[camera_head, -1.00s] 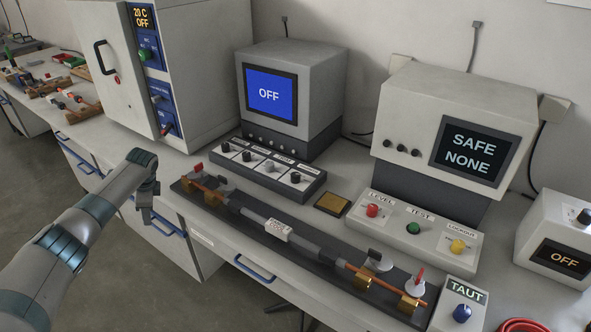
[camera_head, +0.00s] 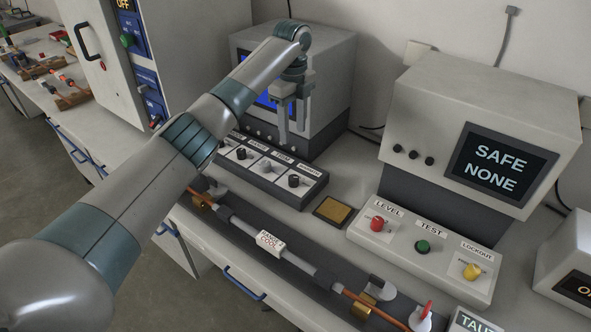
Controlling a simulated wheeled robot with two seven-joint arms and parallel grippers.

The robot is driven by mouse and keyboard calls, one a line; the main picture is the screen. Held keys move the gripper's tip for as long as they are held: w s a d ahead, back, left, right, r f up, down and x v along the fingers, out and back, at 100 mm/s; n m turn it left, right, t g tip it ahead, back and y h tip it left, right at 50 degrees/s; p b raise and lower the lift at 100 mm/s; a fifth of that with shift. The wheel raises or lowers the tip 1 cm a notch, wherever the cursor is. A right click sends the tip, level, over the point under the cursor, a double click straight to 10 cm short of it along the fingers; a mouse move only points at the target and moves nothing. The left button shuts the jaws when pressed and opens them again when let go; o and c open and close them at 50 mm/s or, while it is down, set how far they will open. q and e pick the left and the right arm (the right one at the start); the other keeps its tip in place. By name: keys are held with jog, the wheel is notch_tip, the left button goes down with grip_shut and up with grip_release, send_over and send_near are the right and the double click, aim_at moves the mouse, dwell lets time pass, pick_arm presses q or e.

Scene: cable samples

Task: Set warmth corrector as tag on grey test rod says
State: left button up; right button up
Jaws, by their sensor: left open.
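The grey test rod (camera_head: 308,265) lies in a long dark holder along the front of the bench. Its white tag (camera_head: 271,242) carries two lines; the lower seems to read COOL, the upper perhaps RANGE. A low box (camera_head: 310,193) with a row of knobs stands behind it; its labels are too small to read surely, so I cannot tell which knob is the warmth corrector. Its rightmost knob is black (camera_head: 294,181). My left gripper (camera_head: 291,138) is open and empty, fingers down, above the box's back edge, apart from the knobs. My right gripper is out of view.
A grey monitor (camera_head: 338,75) with a blue screen stands behind the knob box, partly hidden by my arm. At right, a tester (camera_head: 460,110) reads SAFE NONE, above a panel (camera_head: 395,243) with red, green and yellow knobs. A brown pad (camera_head: 331,210) lies between.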

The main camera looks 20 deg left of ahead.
aim_at(293, 177)
pick_arm(q)
jog(key=shift+s, duration=0.1)
jog(key=shift+f, duration=0.15)
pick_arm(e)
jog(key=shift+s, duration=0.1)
pick_arm(q)
notch_tip(293, 177, down, 16)
jog(key=p, duration=0.3)
jog(key=shift+f, duration=0.6)
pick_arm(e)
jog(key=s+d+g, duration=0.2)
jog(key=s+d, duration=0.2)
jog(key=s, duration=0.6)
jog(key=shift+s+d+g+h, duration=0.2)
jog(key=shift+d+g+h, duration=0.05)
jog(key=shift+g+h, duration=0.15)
pick_arm(q)
jog(key=c, duration=1.1)
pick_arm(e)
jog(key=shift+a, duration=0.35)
